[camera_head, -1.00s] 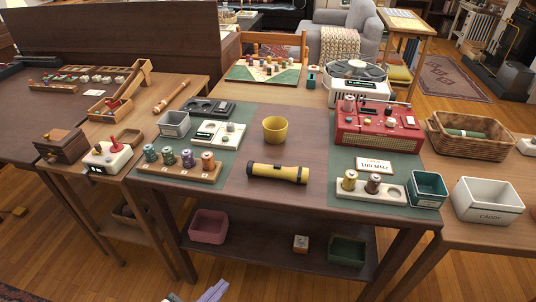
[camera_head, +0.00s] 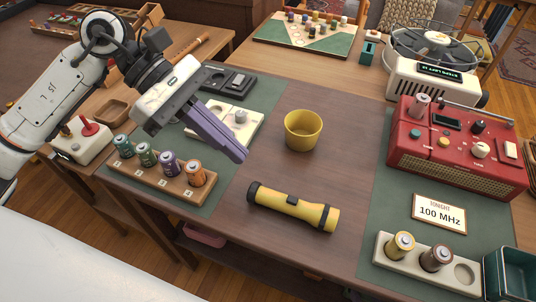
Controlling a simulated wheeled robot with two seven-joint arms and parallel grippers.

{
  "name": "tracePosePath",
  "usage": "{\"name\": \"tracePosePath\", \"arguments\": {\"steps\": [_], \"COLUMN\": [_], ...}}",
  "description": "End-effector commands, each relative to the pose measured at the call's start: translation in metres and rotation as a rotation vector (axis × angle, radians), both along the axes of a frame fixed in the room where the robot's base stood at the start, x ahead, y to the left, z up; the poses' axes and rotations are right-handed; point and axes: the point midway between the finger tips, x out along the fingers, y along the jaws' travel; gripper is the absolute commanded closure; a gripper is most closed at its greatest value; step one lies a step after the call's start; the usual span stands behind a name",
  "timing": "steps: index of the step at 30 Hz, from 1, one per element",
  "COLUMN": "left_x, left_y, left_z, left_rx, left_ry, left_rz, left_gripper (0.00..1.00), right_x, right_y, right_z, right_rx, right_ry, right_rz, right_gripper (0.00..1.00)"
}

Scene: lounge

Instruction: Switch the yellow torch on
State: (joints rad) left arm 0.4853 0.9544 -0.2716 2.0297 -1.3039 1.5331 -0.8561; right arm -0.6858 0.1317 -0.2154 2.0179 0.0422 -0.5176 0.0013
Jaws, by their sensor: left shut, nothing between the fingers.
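The yellow torch (camera_head: 293,207) lies on its side on the brown table, with black ends and a dark switch part (camera_head: 293,199) on its upper side. My left gripper (camera_head: 240,155) is shut and empty. It hangs above the table, up and to the left of the torch, with its purple-grey fingers pointing down and right. The fingers are apart from the torch. My right gripper is not in view.
A yellow cup (camera_head: 303,132) stands behind the torch. A wooden battery rack (camera_head: 160,182) is at the left. A red radio (camera_head: 455,145), a sign (camera_head: 439,213) and a white battery holder (camera_head: 425,262) are at the right. The table around the torch is clear.

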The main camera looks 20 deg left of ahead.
Motion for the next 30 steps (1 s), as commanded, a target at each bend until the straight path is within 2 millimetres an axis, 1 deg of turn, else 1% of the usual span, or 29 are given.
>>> {"name": "tracePosePath", "arguments": {"steps": [5,12,15,21,30], "left_x": [-0.002,-0.003,-0.003,-0.003,-0.003], "left_y": [-0.019,-0.052,-0.061,-0.071,-0.072], "left_z": [-0.016,-0.046,-0.055,-0.065,-0.066], "left_rx": [-0.003,-0.006,-0.005,-0.004,-0.004], "left_ry": [0.004,0.006,0.005,0.004,0.004], "left_rz": [-0.004,-0.003,-0.002,0.001,0.001], "left_gripper": [1.00,1.00,1.00,1.00,1.00], "right_x": [-0.003,-0.006,-0.006,-0.006,-0.002], "right_y": [0.001,0.001,0.001,0.001,0.000], "right_z": [0.000,0.001,0.001,0.001,0.003], "right_rx": [0.001,-0.001,0.000,-0.001,0.000], "right_ry": [0.006,0.011,0.011,0.013,0.005], "right_rz": [0.001,0.002,0.001,0.000,0.000], "right_gripper": [0.69,0.69,0.69,0.69,0.69]}}
